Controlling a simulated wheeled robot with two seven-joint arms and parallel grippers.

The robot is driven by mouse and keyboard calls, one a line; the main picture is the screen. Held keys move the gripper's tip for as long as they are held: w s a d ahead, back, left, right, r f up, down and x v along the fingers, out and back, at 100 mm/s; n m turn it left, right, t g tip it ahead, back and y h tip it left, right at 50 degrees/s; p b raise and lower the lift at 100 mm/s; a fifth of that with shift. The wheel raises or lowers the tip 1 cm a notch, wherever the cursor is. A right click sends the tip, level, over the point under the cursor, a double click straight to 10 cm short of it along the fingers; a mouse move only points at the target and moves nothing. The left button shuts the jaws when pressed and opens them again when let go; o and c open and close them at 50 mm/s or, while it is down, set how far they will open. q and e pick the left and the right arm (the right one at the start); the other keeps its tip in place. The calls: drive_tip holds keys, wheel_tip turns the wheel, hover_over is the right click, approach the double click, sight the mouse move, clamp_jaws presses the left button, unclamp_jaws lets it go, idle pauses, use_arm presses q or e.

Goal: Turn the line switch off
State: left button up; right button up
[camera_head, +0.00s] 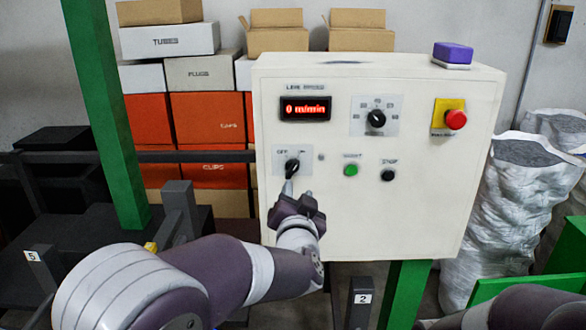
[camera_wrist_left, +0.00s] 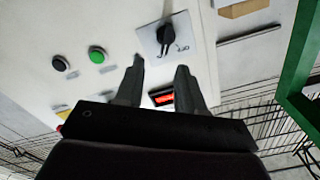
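The line switch (camera_head: 292,167) is a black rotary knob on a pale plate at the left of the white control panel (camera_head: 420,220). The plate reads OFF at its left; the knob's exact angle is hard to read. My left gripper (camera_head: 298,190) is just below the knob, partly overlapping its lower side. In the left wrist view the two dark fingers (camera_wrist_left: 158,82) stand apart with nothing between them. The knob (camera_wrist_left: 165,41) shows beyond the fingertips, between their lines; contact cannot be told. My right gripper is out of view.
The panel carries a red display (camera_head: 305,108) reading 0 m/min, a speed dial (camera_head: 376,119), a green button (camera_head: 351,170), a black button (camera_head: 388,175) and a red emergency stop (camera_head: 455,120). A purple block (camera_head: 453,52) sits on top. Boxes stand behind.

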sight(292, 171)
use_arm(q)
drive_tip(key=w+p, duration=0.1)
drive_tip(key=w, duration=0.1)
drive_tip(key=w+a+p, duration=0.1)
drive_tip(key=w, duration=0.2)
drive_tip(key=w+a+p, duration=0.1)
drive_tip(key=w, duration=0.2)
drive_tip(key=shift+w+r, duration=0.1)
drive_tip(key=shift+w+d, duration=0.2)
drive_tip(key=shift+w, duration=0.1)
drive_tip(key=shift+w+d, duration=0.15)
drive_tip(key=shift+d, duration=0.3)
drive_tip(key=shift+a, duration=0.15)
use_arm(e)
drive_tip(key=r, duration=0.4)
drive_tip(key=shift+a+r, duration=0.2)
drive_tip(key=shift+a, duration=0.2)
use_arm(q)
drive_tip(key=shift+a, duration=0.1)
drive_tip(key=c, duration=0.4)
clamp_jaws()
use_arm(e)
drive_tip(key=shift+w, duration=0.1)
